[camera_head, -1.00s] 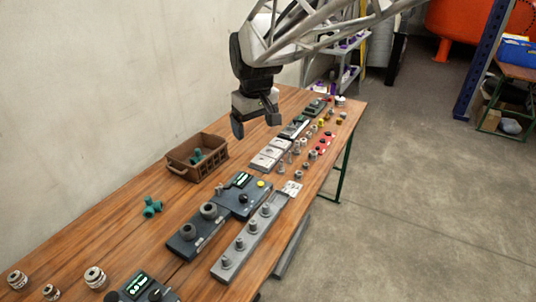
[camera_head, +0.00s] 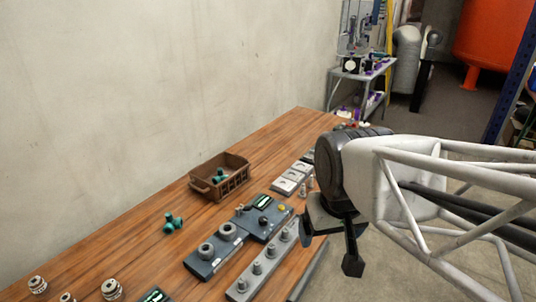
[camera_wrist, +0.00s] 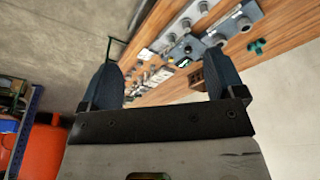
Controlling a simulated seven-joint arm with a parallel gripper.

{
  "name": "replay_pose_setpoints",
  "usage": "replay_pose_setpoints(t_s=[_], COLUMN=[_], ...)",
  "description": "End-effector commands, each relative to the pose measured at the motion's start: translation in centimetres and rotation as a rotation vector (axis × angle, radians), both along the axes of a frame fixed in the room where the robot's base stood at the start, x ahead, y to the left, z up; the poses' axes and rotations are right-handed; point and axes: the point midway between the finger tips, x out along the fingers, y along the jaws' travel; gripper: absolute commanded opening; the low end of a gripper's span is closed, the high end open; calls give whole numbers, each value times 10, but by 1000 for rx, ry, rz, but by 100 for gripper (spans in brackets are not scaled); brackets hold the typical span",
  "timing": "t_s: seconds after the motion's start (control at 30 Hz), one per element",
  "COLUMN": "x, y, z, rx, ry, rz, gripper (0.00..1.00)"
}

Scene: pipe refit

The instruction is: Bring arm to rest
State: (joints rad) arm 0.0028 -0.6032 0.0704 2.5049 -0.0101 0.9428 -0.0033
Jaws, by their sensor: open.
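My gripper (camera_head: 330,240) hangs beside the right edge of the workbench in the head view, apart from everything on it. In the wrist view my gripper (camera_wrist: 162,85) shows two dark fingers spread wide with nothing between them. The wooden workbench (camera_head: 130,235) runs along the wall. In the wrist view the bench (camera_wrist: 285,25) appears tilted, beyond the fingers. My arm hides the far right part of the bench in the head view.
A brown crate (camera_head: 236,181) holds green pipe fittings. Another green fitting (camera_head: 173,222) lies loose beside it. Dark panels with knobs (camera_head: 264,218) and a grey strip with several pegs (camera_head: 241,287) lie near the front edge. A grey shelf (camera_head: 345,75) stands behind the bench.

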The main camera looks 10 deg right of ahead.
Motion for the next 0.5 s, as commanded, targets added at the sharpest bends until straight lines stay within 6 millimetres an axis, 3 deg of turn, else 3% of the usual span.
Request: replay_pose_setpoints(t_s=[0.2,0.5], x=[-16,-17], y=[-2,-2], z=[-7,-7], rx=[5,4], ry=[-5,-5], rz=[-25,-26], gripper=[88,88])
